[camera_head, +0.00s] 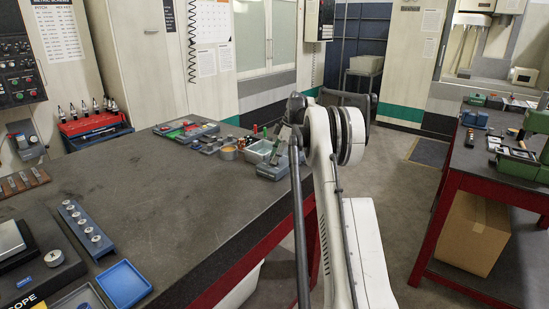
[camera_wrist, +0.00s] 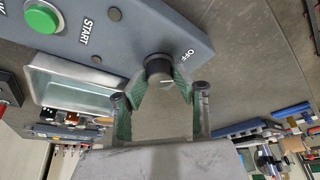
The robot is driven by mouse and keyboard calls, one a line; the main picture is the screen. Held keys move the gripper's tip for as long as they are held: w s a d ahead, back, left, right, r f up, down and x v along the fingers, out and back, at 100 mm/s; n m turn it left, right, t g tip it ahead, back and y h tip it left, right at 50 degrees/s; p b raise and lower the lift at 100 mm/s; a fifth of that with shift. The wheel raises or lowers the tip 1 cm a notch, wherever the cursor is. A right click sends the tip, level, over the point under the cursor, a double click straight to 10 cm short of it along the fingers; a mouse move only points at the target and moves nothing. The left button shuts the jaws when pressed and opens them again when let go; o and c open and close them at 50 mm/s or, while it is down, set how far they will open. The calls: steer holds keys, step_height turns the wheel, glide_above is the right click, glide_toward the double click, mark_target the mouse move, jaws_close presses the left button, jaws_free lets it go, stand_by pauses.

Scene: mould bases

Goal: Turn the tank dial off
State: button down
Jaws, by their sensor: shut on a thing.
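The tank dial (camera_wrist: 158,68) is a round dark knob with a pale mark on its face, on a grey-blue control box (camera_wrist: 115,40) in the wrist view. "OFF" is printed on the box to the right of the dial. My gripper (camera_wrist: 160,84) has its green-padded fingertips on either side of the dial and is shut on it. In the head view the control box (camera_head: 270,173) is at the workbench's right edge. My arm hides much of the gripper and the dial there. I cannot tell exactly where the dial's mark points.
A green START button (camera_wrist: 42,17) is on the same box. A metal tray (camera_wrist: 75,80) lies beside the box. The dark workbench (camera_head: 170,195) has a clear middle; small containers and tools (camera_head: 187,131) stand near its back edge. A red-framed bench (camera_head: 455,185) stands right.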

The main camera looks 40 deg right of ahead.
steer(key=shift+n+g+y+p, duration=0.45)
steer(key=shift+n+g, duration=0.45)
steer(key=shift+n, duration=1.3)
steer(key=c, duration=1.4)
jaws_free()
steer(key=shift+r, duration=5.05)
